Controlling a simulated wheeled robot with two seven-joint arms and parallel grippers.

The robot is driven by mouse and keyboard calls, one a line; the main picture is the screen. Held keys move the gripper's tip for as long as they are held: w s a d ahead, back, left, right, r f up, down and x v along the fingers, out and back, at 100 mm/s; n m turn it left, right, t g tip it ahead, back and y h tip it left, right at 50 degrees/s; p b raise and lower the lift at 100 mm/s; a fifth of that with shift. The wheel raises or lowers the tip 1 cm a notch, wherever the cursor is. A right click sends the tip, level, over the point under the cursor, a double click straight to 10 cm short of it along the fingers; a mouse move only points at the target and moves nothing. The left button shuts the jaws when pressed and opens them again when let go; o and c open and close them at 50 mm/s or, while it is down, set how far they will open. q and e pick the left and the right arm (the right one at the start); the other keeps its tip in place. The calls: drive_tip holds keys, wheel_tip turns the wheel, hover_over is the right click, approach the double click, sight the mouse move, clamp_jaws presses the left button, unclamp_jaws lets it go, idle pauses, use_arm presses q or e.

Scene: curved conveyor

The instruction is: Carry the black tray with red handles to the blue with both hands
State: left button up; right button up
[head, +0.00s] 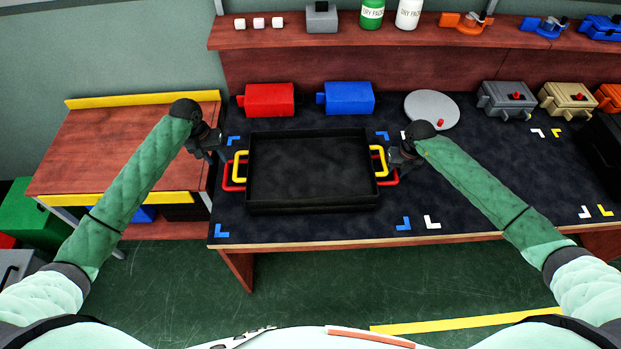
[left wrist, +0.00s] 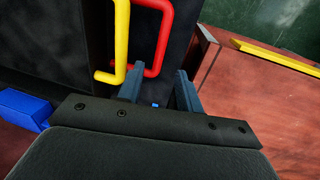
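A black tray (head: 310,205) lies flat on the dark worktop. Yellow handles (head: 239,165) and red handles (head: 233,187) show at both its short ends; this looks like two stacked trays, but I cannot be sure. Blue corner marks (head: 222,231) lie around it on the worktop. My left gripper (head: 222,155) is beside the left handles. In the left wrist view its fingers (left wrist: 160,90) are apart, with the red handle (left wrist: 160,40) and yellow handle (left wrist: 121,40) near the left fingertip. My right gripper (head: 396,160) is beside the right handles; its fingers are too dark to read.
A red box (head: 270,99), a blue box (head: 346,98) and a grey round plate (head: 432,109) stand behind the tray. White corner marks (head: 432,222) lie to its right, where the worktop is clear. A brown side table (head: 120,150) stands at the left.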

drive_tip(key=shift+r, duration=0.25)
use_arm(q)
drive_tip(key=r, duration=0.3)
drive_tip(key=shift+a+r, duration=0.2)
drive_tip(key=shift+a, duration=0.15)
use_arm(e)
wheel_tip(320, 180, up, 11)
drive_tip(key=d, duration=0.2)
drive_tip(key=shift+r, duration=0.15)
drive_tip(key=shift+d, duration=0.1)
